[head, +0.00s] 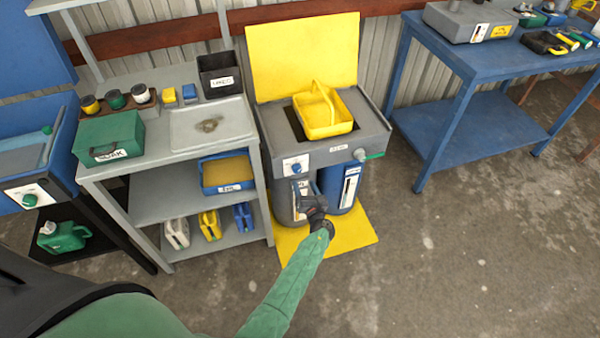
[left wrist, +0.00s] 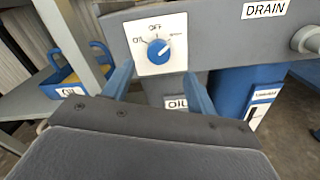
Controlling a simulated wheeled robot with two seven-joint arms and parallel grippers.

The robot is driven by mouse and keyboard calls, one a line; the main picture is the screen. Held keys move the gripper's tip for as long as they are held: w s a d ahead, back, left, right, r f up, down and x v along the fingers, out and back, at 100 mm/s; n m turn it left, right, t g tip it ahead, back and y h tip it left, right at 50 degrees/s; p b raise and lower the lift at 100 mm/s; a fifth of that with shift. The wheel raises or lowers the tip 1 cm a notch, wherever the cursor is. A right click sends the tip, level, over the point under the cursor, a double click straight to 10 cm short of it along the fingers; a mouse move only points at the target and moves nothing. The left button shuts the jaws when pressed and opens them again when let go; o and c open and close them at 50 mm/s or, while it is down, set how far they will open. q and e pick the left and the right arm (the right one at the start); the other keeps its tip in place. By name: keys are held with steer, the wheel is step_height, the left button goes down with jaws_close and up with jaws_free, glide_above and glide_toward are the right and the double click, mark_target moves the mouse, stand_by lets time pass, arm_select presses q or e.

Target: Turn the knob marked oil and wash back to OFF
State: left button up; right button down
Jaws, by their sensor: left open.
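The blue knob (left wrist: 158,49) sits on a white plate (left wrist: 142,66) with OFF at the top and smaller marks left and right. Its white pointer line points up and right, off OFF, toward the right-hand mark. The label OIL (left wrist: 177,103) is on the container below. In the head view the knob plate (head: 296,167) is on the front left of the grey drain station (head: 335,145). My left gripper (left wrist: 160,72) is open, its two blue fingers below and either side of the knob, apart from it. In the head view the left gripper (head: 308,190) is just below the plate. My right gripper is not in view.
A yellow lid (head: 303,50) stands open behind a yellow basket (head: 322,111). Another round valve (head: 360,155) is on the right of the front. A grey shelf bench (head: 170,180) stands left, a blue table (head: 470,65) right. The floor in front is clear.

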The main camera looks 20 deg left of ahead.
mark_target(298, 171)
arm_select(q)
steer(key=b+x, duration=0.1)
steer(key=x, duration=0.5)
steer(key=shift+w+a+f, duration=0.1)
steer(key=shift+w+a, duration=0.05)
steer(key=shift+a, duration=0.05)
steer(key=shift+w+a+b, duration=0.35)
steer(key=shift+w, duration=0.1)
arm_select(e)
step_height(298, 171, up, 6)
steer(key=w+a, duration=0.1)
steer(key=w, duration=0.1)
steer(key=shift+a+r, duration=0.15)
arm_select(q)
steer(key=c, duration=1)
